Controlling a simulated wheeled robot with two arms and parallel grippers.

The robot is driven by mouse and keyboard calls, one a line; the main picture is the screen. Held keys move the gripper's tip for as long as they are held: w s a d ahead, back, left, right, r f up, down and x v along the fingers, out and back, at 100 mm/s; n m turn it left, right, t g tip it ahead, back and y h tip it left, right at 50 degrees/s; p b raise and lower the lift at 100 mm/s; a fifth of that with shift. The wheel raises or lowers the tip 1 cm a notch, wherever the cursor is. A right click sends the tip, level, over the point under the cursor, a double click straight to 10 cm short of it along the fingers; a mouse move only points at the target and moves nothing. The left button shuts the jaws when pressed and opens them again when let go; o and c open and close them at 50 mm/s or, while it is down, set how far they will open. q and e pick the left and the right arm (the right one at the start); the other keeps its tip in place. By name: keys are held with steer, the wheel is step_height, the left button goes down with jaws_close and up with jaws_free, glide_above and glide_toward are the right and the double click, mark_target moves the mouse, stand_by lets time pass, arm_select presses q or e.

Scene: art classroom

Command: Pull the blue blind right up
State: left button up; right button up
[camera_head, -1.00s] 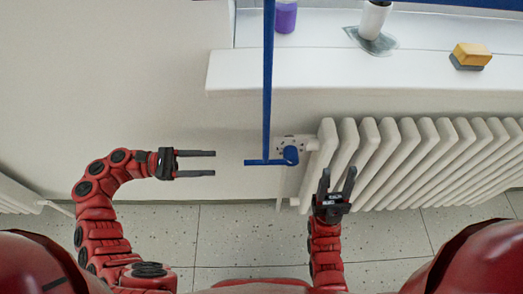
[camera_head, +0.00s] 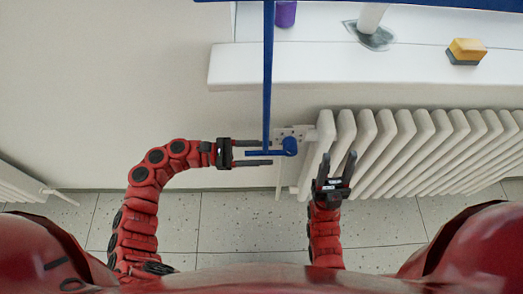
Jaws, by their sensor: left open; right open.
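The blue blind (camera_head: 380,4) shows only as a strip along the top edge in the head view. A blue rod (camera_head: 267,80) hangs down in front of the sill and ends in a short blue crossbar (camera_head: 257,153) with a round knob (camera_head: 290,146) at its right. My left gripper (camera_head: 270,153) is open and points right. Its two fingers lie above and below the crossbar in the picture; whether they touch it, I cannot tell. My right gripper (camera_head: 338,165) is open and empty, pointing up in front of the radiator.
A white radiator (camera_head: 420,150) stands on the wall at the right, below the white window sill (camera_head: 340,70). On the sill are a purple cup (camera_head: 285,13), a white cup (camera_head: 371,17) and a yellow sponge (camera_head: 467,50).

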arm_select(q)
jaws_close()
stand_by(1.4)
